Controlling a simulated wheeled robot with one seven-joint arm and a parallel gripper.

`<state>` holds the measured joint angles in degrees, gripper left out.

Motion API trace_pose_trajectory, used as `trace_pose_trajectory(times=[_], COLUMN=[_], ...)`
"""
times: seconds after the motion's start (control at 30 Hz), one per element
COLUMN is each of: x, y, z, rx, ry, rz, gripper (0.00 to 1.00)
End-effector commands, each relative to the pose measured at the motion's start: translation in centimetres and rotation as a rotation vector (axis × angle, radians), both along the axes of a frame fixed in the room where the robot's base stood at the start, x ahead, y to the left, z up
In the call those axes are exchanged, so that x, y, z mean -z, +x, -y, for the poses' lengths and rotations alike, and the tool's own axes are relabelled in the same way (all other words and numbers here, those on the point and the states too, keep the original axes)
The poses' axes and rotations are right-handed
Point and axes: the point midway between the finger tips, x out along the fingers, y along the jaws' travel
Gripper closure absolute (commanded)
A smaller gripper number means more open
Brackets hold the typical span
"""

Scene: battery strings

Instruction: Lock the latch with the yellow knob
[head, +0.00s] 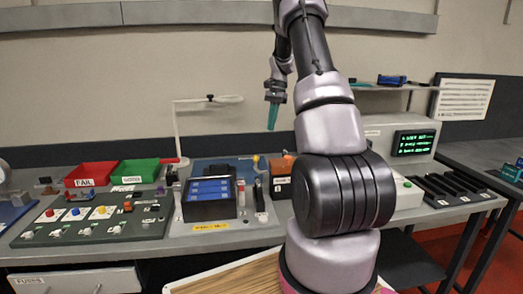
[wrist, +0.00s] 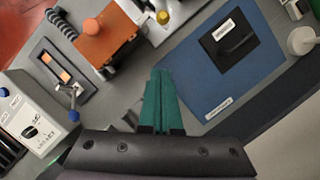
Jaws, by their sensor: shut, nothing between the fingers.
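The yellow knob (wrist: 163,17) is near the top of the wrist view, at the end of a small pale metal piece beside the orange-brown block (wrist: 108,45). It also shows small in the head view (head: 255,159), behind the blue-topped device. How the latch lever lies cannot be made out clearly. My gripper (wrist: 160,72) has teal fingers shut together with nothing between them. In the head view, my gripper (head: 272,128) hangs above the back of the bench, apart from the knob. In the wrist view the knob lies beyond the fingertips.
An orange knob (wrist: 93,26) tops the block. A blue-knobbed lever (wrist: 73,116) is at left in the wrist view. A blue mat (wrist: 195,80) with a black labelled item lies at right. Red (head: 90,174) and green (head: 140,171) bins stand behind a control panel (head: 95,222).

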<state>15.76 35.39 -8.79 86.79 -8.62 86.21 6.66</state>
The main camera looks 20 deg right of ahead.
Motion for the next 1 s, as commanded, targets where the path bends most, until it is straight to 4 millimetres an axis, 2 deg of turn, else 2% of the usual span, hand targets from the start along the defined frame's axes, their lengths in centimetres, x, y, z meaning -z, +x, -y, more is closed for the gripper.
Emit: trace_pose_trajectory(times=[0.4,0.5,0.63,1.0], x=[8.3,8.3,8.5,8.7], y=[-1.3,-2.1,-2.7,-3.0], z=[-2.3,-4.0,-5.1,-5.7], rx=[0.000,-0.001,0.000,0.001], ry=[0.002,0.002,0.001,0.000], rz=[-0.003,-0.001,0.000,0.001], gripper=[1.00,1.00,1.00,1.00])
